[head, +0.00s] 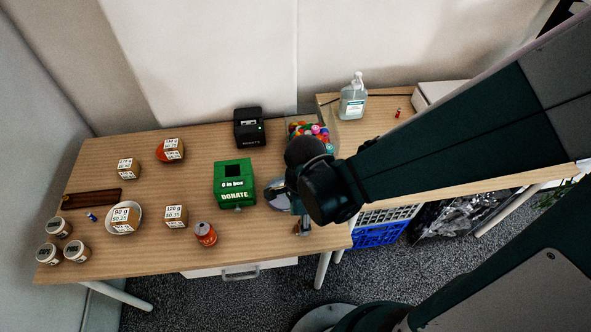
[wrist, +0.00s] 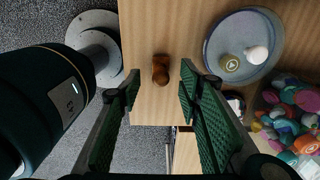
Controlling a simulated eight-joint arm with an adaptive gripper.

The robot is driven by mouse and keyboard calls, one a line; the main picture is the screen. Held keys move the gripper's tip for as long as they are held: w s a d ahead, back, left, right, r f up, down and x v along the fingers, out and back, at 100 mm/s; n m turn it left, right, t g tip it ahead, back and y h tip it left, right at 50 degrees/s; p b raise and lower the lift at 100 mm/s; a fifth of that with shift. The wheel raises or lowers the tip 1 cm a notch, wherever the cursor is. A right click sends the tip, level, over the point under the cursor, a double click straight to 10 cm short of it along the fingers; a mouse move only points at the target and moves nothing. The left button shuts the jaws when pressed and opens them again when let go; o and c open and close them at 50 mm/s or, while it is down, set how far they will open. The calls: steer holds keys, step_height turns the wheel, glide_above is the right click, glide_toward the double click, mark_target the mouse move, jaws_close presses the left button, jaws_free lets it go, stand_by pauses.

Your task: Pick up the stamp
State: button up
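A small brown wooden piece with a rounded knob, which looks like the stamp (wrist: 160,70), is on the light wooden table near its edge in the wrist view. In the head view it is mostly hidden by my gripper (head: 303,222) at the front right of the table. My gripper is open in the wrist view (wrist: 158,86), with one green-padded finger on each side of the stamp's line. The stamp shows in the gap between and just beyond the fingertips. I see no contact with it.
A grey round dish (wrist: 211,52) holding a tan disc and a white piece lies close to the right finger. A bin of colourful caps (wrist: 290,118) is beyond it. The green donate box (head: 235,184) and an orange can (head: 206,234) stand left of my gripper.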

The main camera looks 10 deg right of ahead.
steer(key=shift+f, duration=0.1)
steer(key=shift+f+b, duration=1.2)
steer(key=shift+f, duration=1.3)
steer(key=shift+c, duration=0.6)
steer(key=c, duration=0.8)
